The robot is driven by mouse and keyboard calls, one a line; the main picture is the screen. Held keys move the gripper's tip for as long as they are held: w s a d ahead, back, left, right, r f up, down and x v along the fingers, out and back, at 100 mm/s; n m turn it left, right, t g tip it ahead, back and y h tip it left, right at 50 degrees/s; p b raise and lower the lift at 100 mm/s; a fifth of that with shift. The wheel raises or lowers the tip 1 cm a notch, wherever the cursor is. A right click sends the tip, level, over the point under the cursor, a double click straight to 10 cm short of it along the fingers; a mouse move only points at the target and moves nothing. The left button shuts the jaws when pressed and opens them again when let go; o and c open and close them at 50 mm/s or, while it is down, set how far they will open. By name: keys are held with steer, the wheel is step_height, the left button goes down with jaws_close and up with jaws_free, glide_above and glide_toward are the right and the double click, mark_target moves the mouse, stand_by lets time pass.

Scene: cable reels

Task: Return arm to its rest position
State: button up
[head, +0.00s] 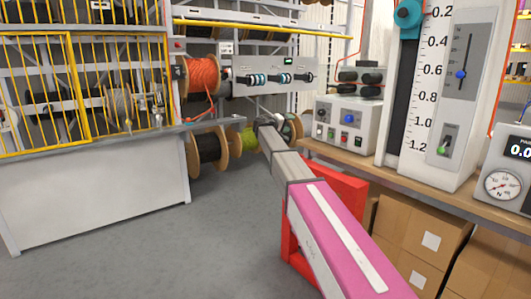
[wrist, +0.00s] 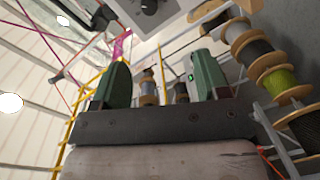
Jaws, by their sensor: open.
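My arm (head: 335,240), with a magenta link and grey links, reaches forward from the lower right of the head view toward the cable reels. My gripper (head: 268,123) is at its far end, small and partly hidden by the arm's own links. In the wrist view my gripper (wrist: 162,82) shows two green fingers set wide apart on a dark bar. It is open. Nothing is held between the fingers; the reels seen there are in the background.
An orange cable reel (head: 200,75) hangs on the rack, with a black reel (head: 212,148) below. A workbench (head: 400,176) on the right carries a control box (head: 345,122) and a scale column (head: 430,90). Cardboard boxes (head: 425,225) sit under it. The grey floor (head: 200,235) at left is clear.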

steer(key=s+d+f+g+y, duration=0.3)
steer(key=s+d+f, duration=0.2)
steer(key=s+f, duration=0.75)
steer(key=s+d+f+g+y, duration=0.35)
steer(key=s+f, duration=0.65)
steer(key=f, duration=0.5)
steer(key=s+f+m+g+y, duration=0.1)
steer(key=s+f, duration=0.3)
steer(key=s, duration=0.5)
steer(key=s+f+g+y, duration=0.1)
steer(key=s+f+y, duration=0.2)
steer(key=s, duration=0.6)
steer(key=s+f+m+g+y, duration=0.1)
steer(key=s+f+y, duration=0.2)
steer(key=s+f, duration=0.4)
steer(key=shift+s+a+f+m+g, duration=0.25)
steer(key=shift+s+a+m+g, duration=0.15)
steer(key=shift+s, duration=0.7)
